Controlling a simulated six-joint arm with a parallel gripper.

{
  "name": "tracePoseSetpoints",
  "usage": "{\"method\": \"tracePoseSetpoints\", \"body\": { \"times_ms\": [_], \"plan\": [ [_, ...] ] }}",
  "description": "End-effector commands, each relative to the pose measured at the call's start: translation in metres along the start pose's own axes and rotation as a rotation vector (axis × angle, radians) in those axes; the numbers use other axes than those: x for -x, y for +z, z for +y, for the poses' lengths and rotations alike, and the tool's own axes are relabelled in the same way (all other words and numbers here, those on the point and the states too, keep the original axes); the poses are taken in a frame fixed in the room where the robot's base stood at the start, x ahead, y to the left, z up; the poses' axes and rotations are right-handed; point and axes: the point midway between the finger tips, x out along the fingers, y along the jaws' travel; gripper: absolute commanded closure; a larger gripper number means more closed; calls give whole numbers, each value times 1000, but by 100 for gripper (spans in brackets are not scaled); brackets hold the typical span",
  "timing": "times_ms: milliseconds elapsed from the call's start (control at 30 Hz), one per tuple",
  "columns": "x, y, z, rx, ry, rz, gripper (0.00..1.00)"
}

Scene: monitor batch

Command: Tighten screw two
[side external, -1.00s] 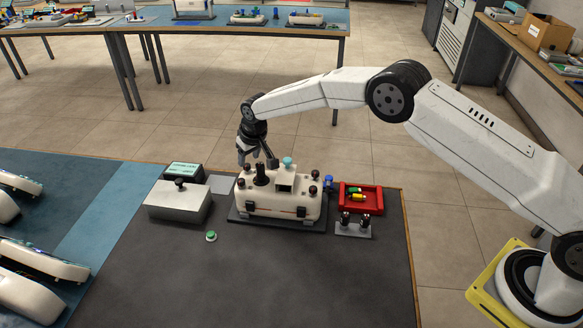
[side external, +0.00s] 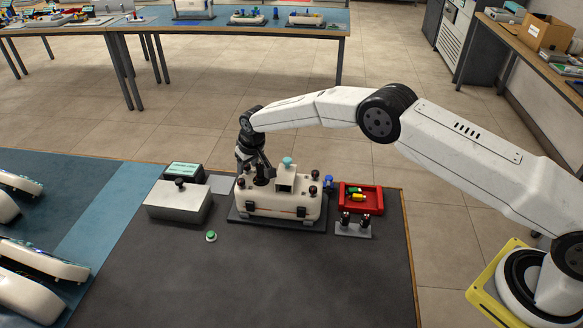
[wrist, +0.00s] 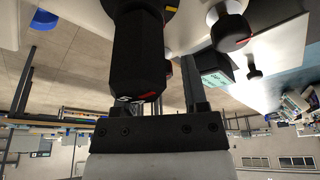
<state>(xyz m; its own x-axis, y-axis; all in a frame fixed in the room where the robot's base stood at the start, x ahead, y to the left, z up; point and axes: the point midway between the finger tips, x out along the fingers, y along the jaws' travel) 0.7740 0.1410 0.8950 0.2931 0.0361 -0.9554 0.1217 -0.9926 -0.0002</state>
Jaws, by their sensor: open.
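The white monitor housing (side external: 282,208) sits on a dark base plate on the bench, with several dark screw knobs on its top, such as one at the front left (side external: 241,183) and one at the right (side external: 314,176). I cannot tell which is screw two. My gripper (side external: 261,174) is over the housing's left part, pointing down, its jaws open.
A teal-capped post (side external: 287,161) rises close to my gripper's right. A red tray (side external: 361,198) and a small holder with dark pieces (side external: 353,228) stand right. A grey box (side external: 178,202) with a black knob is left. The front bench is clear except a green button (side external: 211,236).

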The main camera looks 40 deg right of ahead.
Motion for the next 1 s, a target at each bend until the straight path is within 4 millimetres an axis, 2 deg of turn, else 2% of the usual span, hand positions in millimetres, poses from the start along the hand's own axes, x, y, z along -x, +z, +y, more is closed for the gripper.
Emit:
{"method": "tracePoseSetpoints", "body": {
  "times_ms": [500, 1000],
  "plan": [
    [22, -7, 0, 0, 0, 1, 44],
    [22, -7, 0, 37, -12, 0, 44]
  ]
}}
